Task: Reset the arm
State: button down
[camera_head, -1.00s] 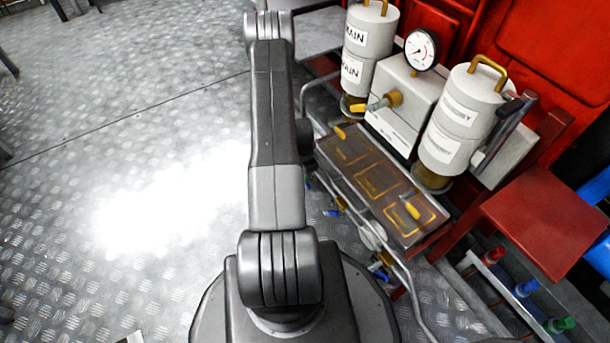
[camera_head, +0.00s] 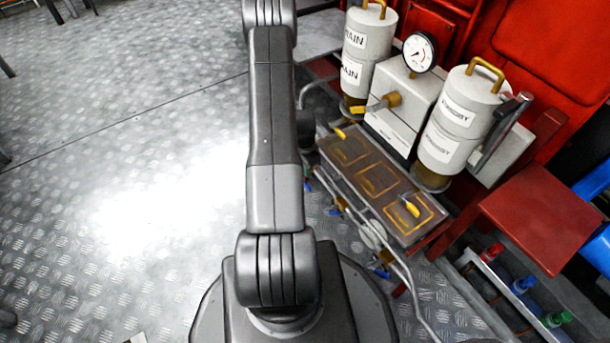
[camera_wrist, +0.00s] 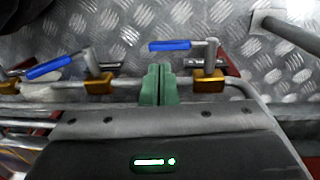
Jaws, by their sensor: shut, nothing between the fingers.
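My arm (camera_head: 272,140) stretches up through the middle of the head view, its far end cut off by the top edge. My gripper (camera_wrist: 158,72) shows in the wrist view with its green fingers together and nothing between them. The fingers appear over the pipes, between two blue-handled valves: a left one (camera_wrist: 48,67) and a right one (camera_wrist: 170,45). I cannot tell whether they touch anything. The gripper is not visible in the head view.
Right of my arm stands a rack with a brown panel (camera_head: 348,150), two white canisters (camera_head: 368,48) (camera_head: 459,118) and a gauge (camera_head: 420,52). A red platform (camera_head: 540,215) and coloured bottles (camera_head: 522,284) are at lower right. The metal floor (camera_head: 120,190) on the left is largely open.

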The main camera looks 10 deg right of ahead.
notch_tip(320, 180, up, 8)
jog(key=p, duration=0.2)
jog(key=shift+f, duration=0.1)
notch_tip(320, 180, down, 14)
jog(key=b, duration=0.5)
jog(key=shift+w+r+p, duration=0.2)
jog(key=shift+r+p, duration=0.2)
jog(key=shift+p, duration=0.1)
jog(key=shift+w+a, duration=0.1)
jog(key=shift+w, duration=0.05)
